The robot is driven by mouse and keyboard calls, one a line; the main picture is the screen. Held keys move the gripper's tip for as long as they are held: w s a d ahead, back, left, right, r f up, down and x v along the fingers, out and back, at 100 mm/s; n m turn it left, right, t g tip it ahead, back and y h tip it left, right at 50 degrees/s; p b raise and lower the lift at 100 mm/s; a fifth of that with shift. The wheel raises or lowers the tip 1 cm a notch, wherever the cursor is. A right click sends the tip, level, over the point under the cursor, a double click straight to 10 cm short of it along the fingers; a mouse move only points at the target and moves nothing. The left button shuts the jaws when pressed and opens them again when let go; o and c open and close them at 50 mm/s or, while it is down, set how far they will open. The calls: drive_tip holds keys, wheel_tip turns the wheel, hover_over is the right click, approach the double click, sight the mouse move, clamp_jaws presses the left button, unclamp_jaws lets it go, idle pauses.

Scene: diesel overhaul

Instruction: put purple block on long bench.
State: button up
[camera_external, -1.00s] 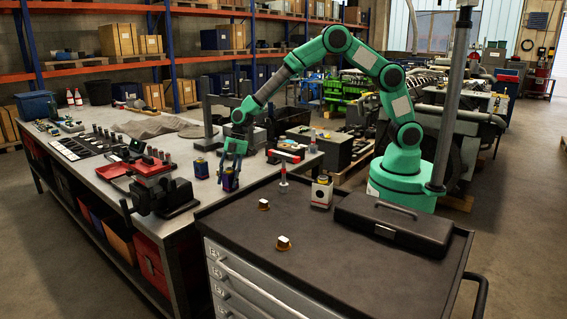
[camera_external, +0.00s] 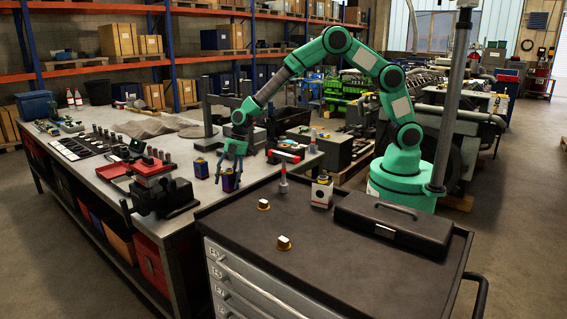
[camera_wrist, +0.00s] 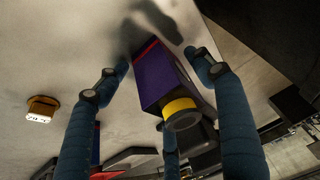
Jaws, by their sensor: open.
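The purple block (camera_external: 230,182) stands on the long bench (camera_external: 190,150) near its right end. In the wrist view the purple block (camera_wrist: 165,80) shows a purple side, a red stripe and a yellow neck with a dark round cap. My gripper (camera_external: 232,168) points down over it in the external view. In the wrist view my gripper (camera_wrist: 157,64) is open, with its blue fingers on both sides of the block and gaps visible beside it. A similar dark blue block with a yellow top (camera_external: 201,167) stands just to the left on the bench.
A black vise (camera_external: 165,195) and red trays (camera_external: 112,171) lie to the left on the bench. A drawer cabinet (camera_external: 330,265) in front carries small brass pieces (camera_external: 284,243), a white block (camera_external: 322,191), a red-tipped bottle (camera_external: 283,183) and a black case (camera_external: 395,222).

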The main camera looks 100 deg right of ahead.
drive_tip(key=shift+r, duration=0.1)
drive_tip(key=p+v, duration=0.2)
drive_tip(key=v, duration=1)
idle(0.4)
drive_tip(key=s+a+r+m+t+h, duration=0.1)
drive_tip(key=s+a+r+m, duration=0.1)
drive_tip(key=s+r, duration=0.9)
drive_tip(key=s+a+r+m, duration=0.2)
drive_tip(key=s+r, duration=0.8)
drive_tip(key=s, duration=0.2)
drive_tip(key=s+r+m+h, duration=0.1)
drive_tip(key=s+m, duration=0.1)
drive_tip(key=s, duration=1)
drive_tip(key=s+d+r+m+t+h, duration=0.1)
drive_tip(key=s+m, duration=0.2)
drive_tip(key=s, duration=1)
drive_tip(key=shift+s+d+r+t, duration=0.2)
drive_tip(key=shift+r+t, duration=0.1)
drive_tip(key=shift+r, duration=0.1)
